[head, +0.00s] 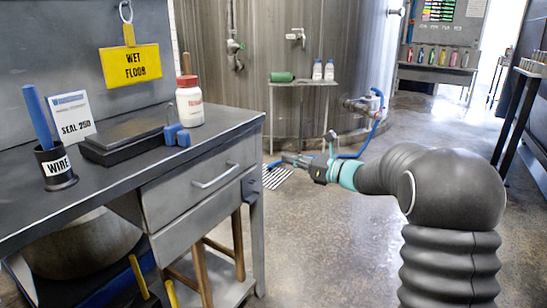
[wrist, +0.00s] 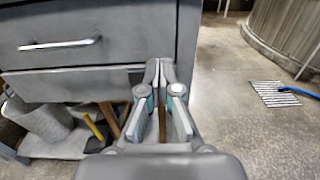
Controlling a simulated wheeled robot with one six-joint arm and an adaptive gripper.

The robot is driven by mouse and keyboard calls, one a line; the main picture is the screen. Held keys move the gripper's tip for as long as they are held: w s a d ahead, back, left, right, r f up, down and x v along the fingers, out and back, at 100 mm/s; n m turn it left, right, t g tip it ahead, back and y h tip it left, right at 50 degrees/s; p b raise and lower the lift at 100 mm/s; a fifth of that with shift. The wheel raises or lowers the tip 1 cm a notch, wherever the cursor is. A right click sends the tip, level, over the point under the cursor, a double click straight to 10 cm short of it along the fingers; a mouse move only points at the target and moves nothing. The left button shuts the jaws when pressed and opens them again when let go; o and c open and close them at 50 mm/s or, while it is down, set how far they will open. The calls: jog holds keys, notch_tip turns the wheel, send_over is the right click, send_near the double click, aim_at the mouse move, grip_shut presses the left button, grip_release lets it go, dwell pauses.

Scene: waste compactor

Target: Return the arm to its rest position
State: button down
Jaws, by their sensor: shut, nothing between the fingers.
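My gripper (wrist: 160,66) is shut and empty in the wrist view, its two fingertips together in front of the right end of the grey workbench (wrist: 112,57). In the head view my gripper (head: 288,160) shows small at the end of my dark, ribbed arm. There it is right of the bench drawers and above the floor. It appears apart from the bench, though the exact gap is hard to tell.
The workbench holds a scale (head: 125,141), a white bottle with red cap (head: 189,104) and a cup (head: 54,168). A floor grate (head: 276,176) and blue hose (head: 362,142) lie beyond. Open floor (head: 330,235) is in the middle.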

jog(key=s+d+f+n+g+h, duration=0.2)
jog(key=s+f+n+g+h, duration=0.1)
jog(key=s+f+n, duration=0.5)
jog(key=s+d+f+n+g+h, duration=0.2)
jog(key=s+f+n+g+h, duration=0.25)
jog(key=s, duration=0.45)
jog(key=s+d+r+n+t+h, duration=0.2)
jog(key=s+d+n+h, duration=0.2)
jog(key=s, duration=0.8)
jog(key=s+d+r+n+t+h, duration=0.2)
jog(key=s+d+n, duration=0.4)
jog(key=s, duration=0.7)
jog(key=shift+s+d+r+n+h, duration=0.3)
jog(key=shift+r+n+h, duration=0.35)
jog(key=shift+h, duration=0.5)
